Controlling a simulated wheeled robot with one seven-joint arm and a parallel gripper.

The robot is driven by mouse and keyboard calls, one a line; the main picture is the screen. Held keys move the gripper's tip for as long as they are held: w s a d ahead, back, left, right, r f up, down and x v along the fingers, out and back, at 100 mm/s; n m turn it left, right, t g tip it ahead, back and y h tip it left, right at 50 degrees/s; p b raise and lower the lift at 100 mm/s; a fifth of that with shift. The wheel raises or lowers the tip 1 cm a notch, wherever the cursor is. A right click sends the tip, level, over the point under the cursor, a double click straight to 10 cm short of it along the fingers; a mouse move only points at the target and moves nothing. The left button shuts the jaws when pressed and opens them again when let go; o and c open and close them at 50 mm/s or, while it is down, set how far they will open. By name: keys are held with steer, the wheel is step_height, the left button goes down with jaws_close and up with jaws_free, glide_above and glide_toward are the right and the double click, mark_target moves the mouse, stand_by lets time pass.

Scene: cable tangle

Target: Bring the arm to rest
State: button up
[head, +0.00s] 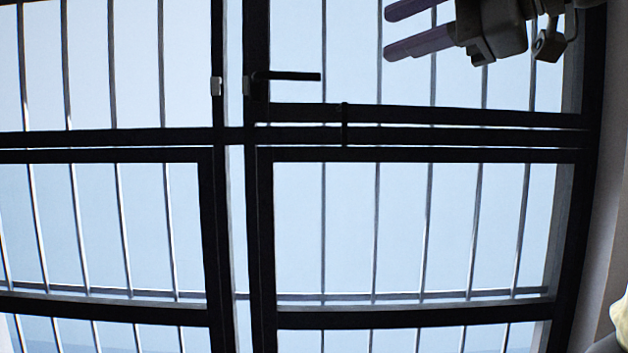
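My gripper (388,32) shows at the top right of the head view. It points left, and its two long fingers are apart with a gap between them. Nothing shows between the fingers, so it is open and empty. The gripper's body and part of the wrist run to the top edge of the picture. It appears in front of the window, and I cannot tell how far from the glass it is. No cable is in view.
A dark-framed window (264,230) with thin vertical bars fills most of the view. A dark handle (290,76) sits on its frame. A pale wall (604,180) is at the right. A pale yellowish thing (620,318), partly cut off, shows at the lower right edge.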

steer(key=w+d+f+m+h+b, duration=0.2)
steer(key=w+d+f+m, duration=0.2)
steer(key=w+f+m, duration=0.8)
steer(key=w+d+f+m+g+h+b, duration=0.1)
steer(key=w+f+m+h+b, duration=0.2)
steer(key=f, duration=1.1)
steer(key=w+d+f+m+g+h+b, duration=0.15)
steer(key=w+f+m, duration=0.35)
steer(key=f, duration=0.9)
steer(key=s+f+m+g+h+b, duration=0.1)
steer(key=s+f+h, duration=0.15)
steer(key=f, duration=0.85)
steer(key=s+f+m+g+h+b, duration=0.1)
steer(key=s+f+g+b, duration=0.15)
steer(key=f, duration=0.85)
steer(key=s+a+f+m+g+h+b, duration=0.1)
steer(key=s+f+m+g, duration=0.1)
steer(key=s+f, duration=1.4)
step_height(320, 180, down, 4)
steer(key=shift+s+r+g+h+b, duration=0.2)
steer(key=shift+g+h+b, duration=0.1)
steer(key=shift+b, duration=0.1)
steer(key=shift+a, duration=0.1)
steer(key=shift+c, duration=0.5)
